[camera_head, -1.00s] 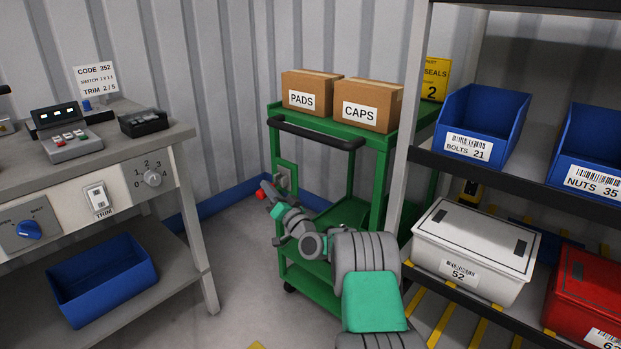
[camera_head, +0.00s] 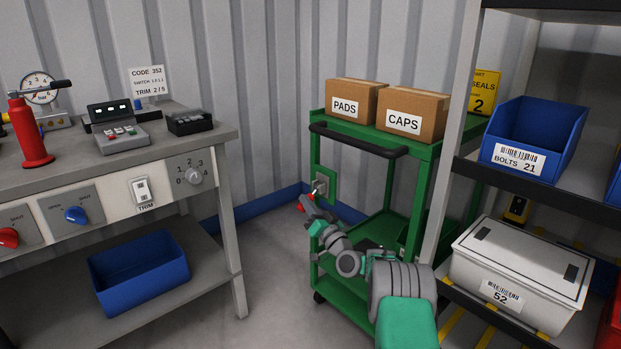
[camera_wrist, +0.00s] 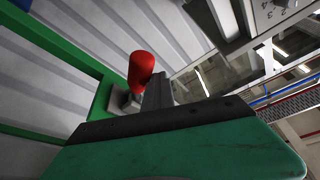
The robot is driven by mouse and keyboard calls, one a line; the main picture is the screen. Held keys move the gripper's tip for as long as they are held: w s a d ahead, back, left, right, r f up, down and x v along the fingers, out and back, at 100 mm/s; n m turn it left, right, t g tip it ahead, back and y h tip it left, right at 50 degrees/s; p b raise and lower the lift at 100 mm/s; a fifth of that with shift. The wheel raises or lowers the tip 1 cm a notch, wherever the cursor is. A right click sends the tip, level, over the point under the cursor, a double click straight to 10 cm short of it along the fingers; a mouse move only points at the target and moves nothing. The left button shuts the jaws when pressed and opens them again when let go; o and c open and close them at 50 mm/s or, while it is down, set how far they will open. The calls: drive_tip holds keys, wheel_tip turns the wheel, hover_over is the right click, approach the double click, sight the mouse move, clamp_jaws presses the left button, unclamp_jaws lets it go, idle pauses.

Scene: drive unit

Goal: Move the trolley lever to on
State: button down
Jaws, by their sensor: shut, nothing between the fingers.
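The trolley lever has a red knob (camera_head: 301,206) and a grey base on a green plate (camera_head: 331,186) on the near left post of the green trolley (camera_head: 317,152). In the head view the knob sits low and to the left of the plate. The wrist view shows the red knob (camera_wrist: 142,68) close up, just beyond my gripper (camera_wrist: 157,92). In the head view my gripper (camera_head: 311,211) is beside the knob, with its fingers small and partly hidden. It is shut and empty. I cannot tell whether it touches the lever.
Boxes marked PADS (camera_head: 353,92) and CAPS (camera_head: 412,110) stand on the trolley's top. A workbench (camera_head: 190,143) with switches and dials is to the left. A shelf rack with a blue bin (camera_head: 535,127) and a white box (camera_head: 520,265) is to the right. Floor between bench and trolley is clear.

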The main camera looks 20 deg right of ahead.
drive_tip(key=shift+s+d+f, duration=0.1)
drive_tip(key=shift+d+f, duration=0.05)
drive_tip(key=shift+f, duration=0.85)
wheel_tip(320, 180, up, 5)
drive_tip(key=a+p, duration=0.2)
drive_tip(key=p, duration=0.1)
drive_tip(key=s+d+f, duration=0.2)
drive_tip(key=s+d, duration=0.2)
drive_tip(key=s, duration=0.5)
drive_tip(key=shift+d+f+p, duration=0.3)
drive_tip(key=shift+d+p, duration=0.1)
drive_tip(key=shift+p, duration=0.05)
drive_tip(key=shift+w, duration=0.1)
